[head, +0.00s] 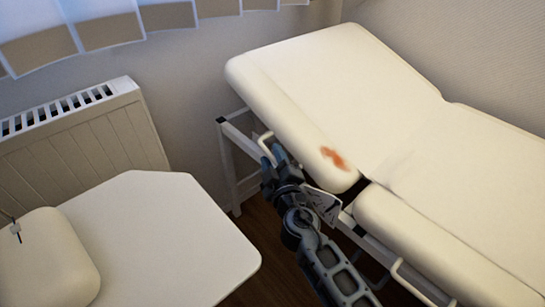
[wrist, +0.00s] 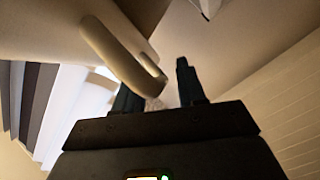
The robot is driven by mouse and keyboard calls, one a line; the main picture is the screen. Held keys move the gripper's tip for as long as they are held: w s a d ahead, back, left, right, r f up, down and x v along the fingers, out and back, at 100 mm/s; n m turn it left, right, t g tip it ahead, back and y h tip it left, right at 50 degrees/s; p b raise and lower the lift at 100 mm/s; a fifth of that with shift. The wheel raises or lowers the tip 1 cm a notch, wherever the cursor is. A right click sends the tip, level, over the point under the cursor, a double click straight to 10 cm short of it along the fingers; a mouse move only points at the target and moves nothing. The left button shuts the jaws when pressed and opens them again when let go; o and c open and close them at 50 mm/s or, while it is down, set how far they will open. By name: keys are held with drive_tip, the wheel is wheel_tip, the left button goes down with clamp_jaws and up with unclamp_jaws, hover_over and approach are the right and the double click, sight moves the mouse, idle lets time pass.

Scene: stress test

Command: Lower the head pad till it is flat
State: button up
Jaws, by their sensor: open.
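The cream head pad (head: 310,85) is the upper-left section of a padded couch. It meets the longer section (head: 460,190) at a crease and looks tilted, its far-left end higher. A reddish-brown stain (head: 334,158) marks its near side. A pale loop handle (head: 265,143) hangs below the pad's near-left edge. My gripper (head: 274,157) is at this handle, under the pad's edge, with its jaws open. In the wrist view a pale bent bar (wrist: 118,52), apparently the handle, crosses in front of the left finger and reaches between the fingers. I cannot tell whether it touches them.
The couch's metal frame (head: 229,165) stands close beside my gripper. A white table (head: 165,235) with a cream cushion (head: 45,262) is at the lower left. A radiator (head: 85,140) and window blinds (head: 100,25) are behind. A strip of dark floor (head: 265,225) is open between table and couch.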

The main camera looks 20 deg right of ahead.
drive_tip(key=shift+w, duration=0.2)
clamp_jaws()
idle(0.3)
